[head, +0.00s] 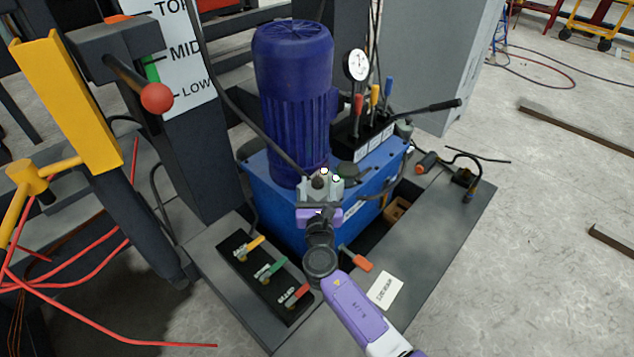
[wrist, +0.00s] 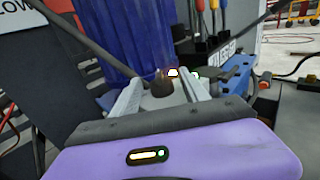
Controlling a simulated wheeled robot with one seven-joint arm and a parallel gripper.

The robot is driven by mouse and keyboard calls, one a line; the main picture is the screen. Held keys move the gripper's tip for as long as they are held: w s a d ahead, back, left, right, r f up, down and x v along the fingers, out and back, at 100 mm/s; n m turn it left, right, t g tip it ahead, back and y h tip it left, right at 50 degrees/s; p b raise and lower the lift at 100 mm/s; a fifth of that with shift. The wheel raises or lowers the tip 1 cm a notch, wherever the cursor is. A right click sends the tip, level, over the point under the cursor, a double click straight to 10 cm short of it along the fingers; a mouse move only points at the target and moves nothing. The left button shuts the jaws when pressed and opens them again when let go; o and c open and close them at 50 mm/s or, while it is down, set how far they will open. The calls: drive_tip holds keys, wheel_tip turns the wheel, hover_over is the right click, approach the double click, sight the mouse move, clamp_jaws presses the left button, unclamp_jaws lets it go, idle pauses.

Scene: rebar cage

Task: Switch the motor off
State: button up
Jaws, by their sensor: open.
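The motor (head: 293,95) is a large dark-blue upright cylinder on a blue power unit (head: 270,192); its ribbed side also fills the upper left of the wrist view (wrist: 120,35). My gripper (head: 320,184) is at the motor's lower front, above the near edge of the unit. In the wrist view its two pale fingers (wrist: 163,92) are spread apart. A dark, rounded knob-like part (wrist: 162,86) shows between them, with a white light and a green light close by. I cannot tell whether the fingers touch it. My gripper hides much of what lies beneath it.
Yellow, green and red levers stand on a black panel (head: 265,278) at front left. Red, yellow and blue levers and a gauge (head: 356,64) stand behind right. A red-balled lever (head: 156,97) is at upper left. Open floor (head: 540,230) lies at right.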

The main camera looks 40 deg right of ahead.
drive_tip(key=shift+x, duration=0.9)
clamp_jaws()
